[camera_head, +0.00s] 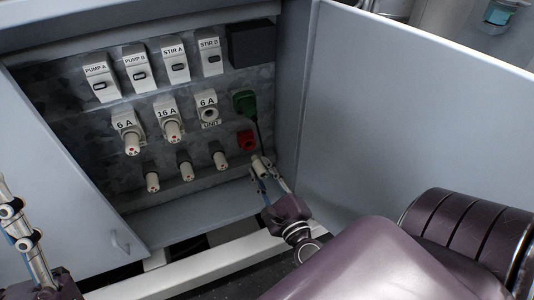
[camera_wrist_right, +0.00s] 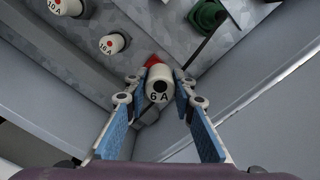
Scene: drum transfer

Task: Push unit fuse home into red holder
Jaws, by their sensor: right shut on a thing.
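The unit fuse (camera_wrist_right: 158,86) is a pale cylinder marked 6 A with a black dot on its end. My right gripper (camera_wrist_right: 158,90) is shut on it, one finger at each side. In the head view my right gripper (camera_head: 262,172) is just below and right of the red holder (camera_head: 247,140) on the panel. In the right wrist view part of the red holder (camera_wrist_right: 152,61) shows behind the fuse, which hides the rest; I cannot tell whether they touch. My left gripper (camera_head: 14,222) shows partly at the left edge, away from the panel; its jaw state is unclear.
A green holder (camera_head: 245,103) with a dark cord sits above the red one. The 6 A UNIT holder (camera_head: 207,112) shows an open round socket. Cabinet doors (camera_head: 400,95) flank the panel.

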